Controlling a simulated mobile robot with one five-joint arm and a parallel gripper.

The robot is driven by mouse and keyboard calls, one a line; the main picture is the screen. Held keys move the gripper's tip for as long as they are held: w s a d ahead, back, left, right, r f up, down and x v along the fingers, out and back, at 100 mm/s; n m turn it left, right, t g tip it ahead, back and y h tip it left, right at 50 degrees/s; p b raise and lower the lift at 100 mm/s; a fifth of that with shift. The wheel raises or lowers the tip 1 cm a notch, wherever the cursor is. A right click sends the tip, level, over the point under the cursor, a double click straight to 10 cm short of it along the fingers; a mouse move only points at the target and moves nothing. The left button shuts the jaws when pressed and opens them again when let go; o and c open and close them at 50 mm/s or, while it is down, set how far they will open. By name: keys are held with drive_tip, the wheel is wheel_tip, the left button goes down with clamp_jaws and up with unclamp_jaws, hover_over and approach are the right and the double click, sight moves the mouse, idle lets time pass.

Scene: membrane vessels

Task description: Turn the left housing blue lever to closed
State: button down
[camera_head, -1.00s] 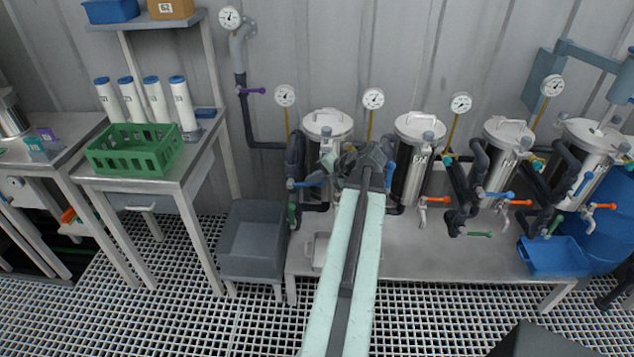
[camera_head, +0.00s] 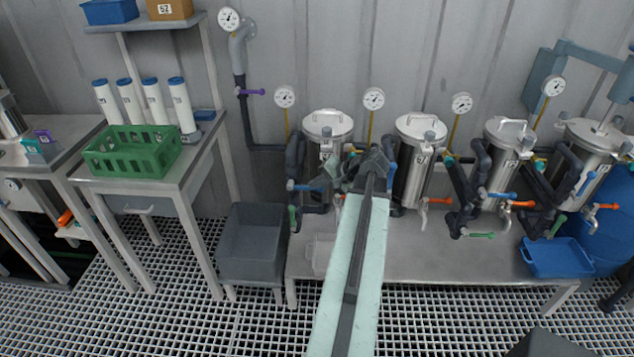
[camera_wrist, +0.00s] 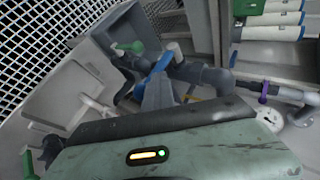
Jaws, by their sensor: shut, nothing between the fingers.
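The left housing (camera_head: 328,125) is a steel vessel with a lidded top, at the left end of the row on the bench. Its blue lever (camera_head: 304,187) sits on the dark piping at its lower left, roughly sideways in the head view. In the wrist view the blue lever (camera_wrist: 156,70) shows near the middle, just beyond my finger. My gripper (camera_head: 328,181) is shut and empty, in front of the housing and just right of the lever. It also shows in the wrist view (camera_wrist: 158,94). Whether it touches the lever I cannot tell.
A green lever (camera_head: 292,218) sits below the blue one. A grey bin (camera_head: 252,240) stands left of the bench (camera_head: 450,262). Several similar vessels with blue, orange and green levers stand to the right. A green crate (camera_head: 132,152) is on the left table.

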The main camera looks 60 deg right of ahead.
drive_tip(key=shift+a+f, duration=0.1)
drive_tip(key=shift+a, duration=0.1)
wheel_tip(320, 180, up, 6)
drive_tip(key=p, duration=0.6)
drive_tip(key=s+d+r+p, duration=0.1)
drive_tip(key=s+r+p, duration=0.2)
drive_tip(key=s, duration=0.6)
drive_tip(key=shift+d, duration=0.15)
drive_tip(key=shift+f, duration=0.1)
